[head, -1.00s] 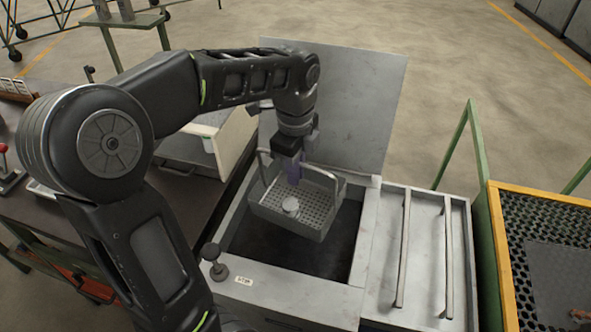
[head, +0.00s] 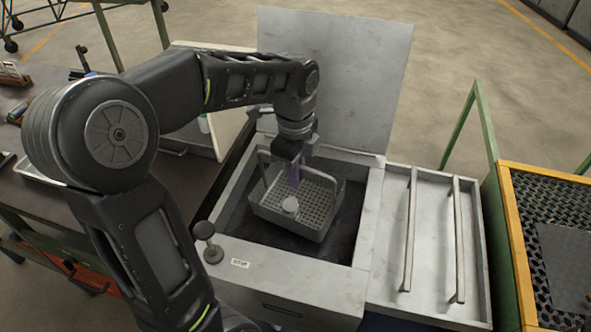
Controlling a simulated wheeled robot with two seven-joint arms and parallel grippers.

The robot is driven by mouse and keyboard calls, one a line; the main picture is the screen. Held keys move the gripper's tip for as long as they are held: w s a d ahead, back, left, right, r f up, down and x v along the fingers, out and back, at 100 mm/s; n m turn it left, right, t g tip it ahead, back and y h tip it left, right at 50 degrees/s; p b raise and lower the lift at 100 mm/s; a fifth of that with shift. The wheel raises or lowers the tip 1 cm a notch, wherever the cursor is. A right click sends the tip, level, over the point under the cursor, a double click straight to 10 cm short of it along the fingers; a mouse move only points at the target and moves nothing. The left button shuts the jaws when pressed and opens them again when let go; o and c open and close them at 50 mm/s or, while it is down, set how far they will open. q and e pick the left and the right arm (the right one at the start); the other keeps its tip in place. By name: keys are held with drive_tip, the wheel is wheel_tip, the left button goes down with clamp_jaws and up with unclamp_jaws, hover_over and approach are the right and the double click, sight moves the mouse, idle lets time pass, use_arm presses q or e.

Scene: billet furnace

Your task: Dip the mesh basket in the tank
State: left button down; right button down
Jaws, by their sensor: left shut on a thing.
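The grey mesh basket (head: 322,207) hangs at the mouth of the tank (head: 237,246), over its dark opening. A small pale round part (head: 290,205) sits on the basket's perforated floor. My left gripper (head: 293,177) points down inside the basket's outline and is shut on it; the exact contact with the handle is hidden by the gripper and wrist. The basket looks about level. Whether its underside touches the dark tank contents I cannot tell. My right gripper does not show.
The tank's raised lid (head: 350,80) stands behind the opening. To the right are a rack with two rails (head: 410,230) and a yellow-edged mesh table (head: 520,250). A dark bench (head: 60,190) stands left.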

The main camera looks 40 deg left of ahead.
use_arm(q)
drive_tip(key=shift+f+b, duration=5.1)
drive_tip(key=shift+f, duration=2.55)
wheel_tip(320, 180, up, 24)
drive_tip(key=p, duration=1.9)
drive_tip(key=shift+p, duration=0.3)
drive_tip(key=shift+f, duration=0.1)
